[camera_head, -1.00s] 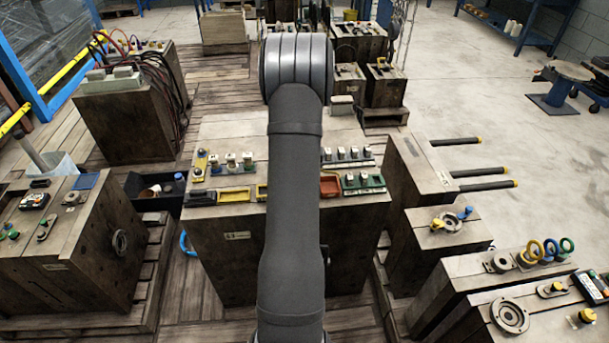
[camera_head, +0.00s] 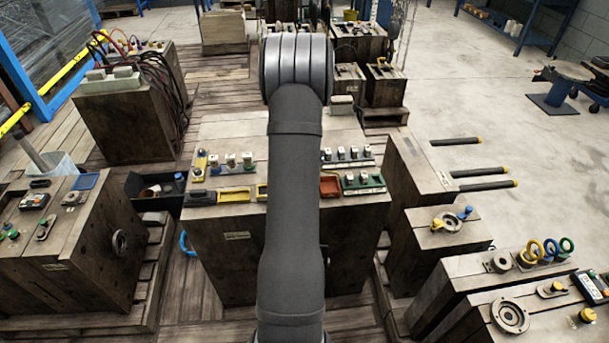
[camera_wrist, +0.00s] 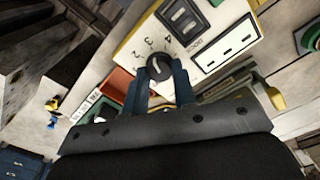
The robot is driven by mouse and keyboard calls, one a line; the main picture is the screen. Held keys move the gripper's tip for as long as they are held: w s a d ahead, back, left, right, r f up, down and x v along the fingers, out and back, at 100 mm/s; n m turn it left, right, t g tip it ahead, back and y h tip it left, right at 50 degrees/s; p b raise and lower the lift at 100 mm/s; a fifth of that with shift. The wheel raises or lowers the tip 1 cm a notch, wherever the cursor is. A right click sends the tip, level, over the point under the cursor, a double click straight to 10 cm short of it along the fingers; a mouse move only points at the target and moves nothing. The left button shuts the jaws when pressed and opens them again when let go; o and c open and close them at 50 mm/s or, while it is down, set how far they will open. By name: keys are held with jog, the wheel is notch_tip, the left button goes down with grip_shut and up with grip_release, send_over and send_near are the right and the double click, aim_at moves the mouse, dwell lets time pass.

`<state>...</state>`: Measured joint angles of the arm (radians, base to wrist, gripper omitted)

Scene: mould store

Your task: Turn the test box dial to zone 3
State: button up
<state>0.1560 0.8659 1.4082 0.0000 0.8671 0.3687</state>
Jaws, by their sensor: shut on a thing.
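The test box (camera_wrist: 215,20) is a cream-coloured box in the wrist view, with a dark switch panel and white label strips. Its dial (camera_wrist: 159,67) is a round dark knob near the box's edge, with the numbers 1 to 4 printed in an arc beside it. My gripper (camera_wrist: 160,76) has its two blue-grey fingers closed on the dial from either side. The fingers hide part of the knob, and I cannot tell which number it points to. In the head view my arm covers the gripper, dial and test box.
In the head view, small trays, including a red one (camera_head: 330,186), and a green rail of fittings (camera_head: 364,183) lie on the block around my arm. Dark rods (camera_head: 485,186) stick out from a block at right. The concrete floor at upper right is mostly clear.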

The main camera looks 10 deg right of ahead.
jog(key=o, duration=1)
notch_tip(320, 180, up, 18)
jog(key=shift+f, duration=0.25)
jog(key=shift+f, duration=0.1)
notch_tip(320, 180, down, 17)
jog(key=shift+f, duration=0.15)
dwell(0.5)
